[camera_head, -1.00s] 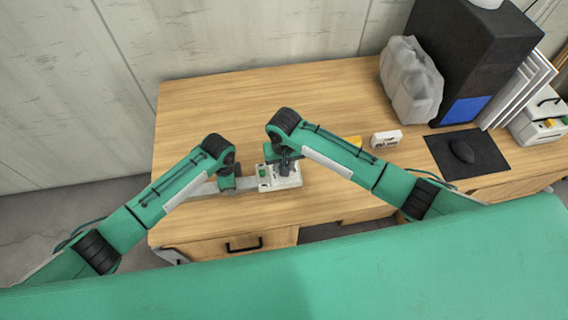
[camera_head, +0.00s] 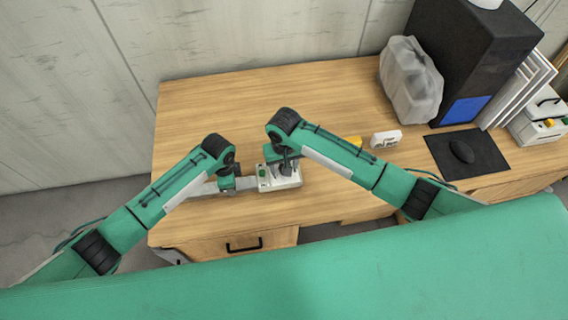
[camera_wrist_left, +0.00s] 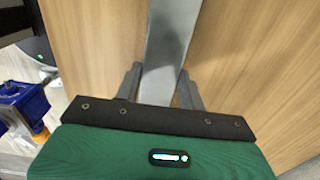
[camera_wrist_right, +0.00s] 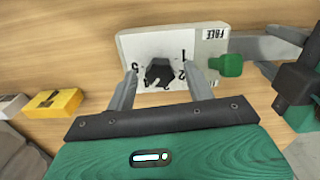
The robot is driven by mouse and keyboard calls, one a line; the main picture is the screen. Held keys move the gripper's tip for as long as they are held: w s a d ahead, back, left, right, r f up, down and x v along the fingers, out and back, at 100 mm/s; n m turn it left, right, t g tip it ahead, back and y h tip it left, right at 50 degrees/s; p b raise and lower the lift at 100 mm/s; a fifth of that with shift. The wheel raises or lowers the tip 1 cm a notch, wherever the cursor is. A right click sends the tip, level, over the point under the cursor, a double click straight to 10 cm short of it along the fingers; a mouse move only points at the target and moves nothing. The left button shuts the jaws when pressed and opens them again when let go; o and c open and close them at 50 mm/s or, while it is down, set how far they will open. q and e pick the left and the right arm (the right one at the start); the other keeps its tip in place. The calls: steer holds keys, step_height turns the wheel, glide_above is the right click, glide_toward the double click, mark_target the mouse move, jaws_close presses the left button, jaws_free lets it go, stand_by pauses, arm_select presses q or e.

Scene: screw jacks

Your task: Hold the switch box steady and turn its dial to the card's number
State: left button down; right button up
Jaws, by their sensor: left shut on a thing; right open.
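The switch box (camera_wrist_right: 135,50) is white, with a black dial (camera_wrist_right: 158,73), printed numbers around it, a green knob (camera_wrist_right: 229,65) and the word FREE near one corner. In the head view the box (camera_head: 292,183) sits on the table. My right gripper (camera_wrist_right: 160,68) is open, with a finger on each side of the dial; I cannot tell whether they touch it. The dial's exact pointing is unclear. My left gripper (camera_wrist_left: 160,72) is shut on a flat grey bar (camera_wrist_left: 172,30), which runs toward the box in the head view (camera_head: 205,188). No card number is legible.
A white block with dark marks (camera_head: 386,138) and a yellow block (camera_wrist_right: 55,102) lie beyond the right arm. A plastic-wrapped object (camera_head: 411,82), a black cabinet (camera_head: 455,50) and a dark mat (camera_head: 490,150) stand farther right. The table's back left is clear.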

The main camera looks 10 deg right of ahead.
step_height(320, 180, up, 12)
stand_by(0.6)
arm_select(q)
steer(key=c, duration=0.8)
jaws_free()
steer(key=shift+o, duration=0.2)
steer(key=shift+r, duration=0.15)
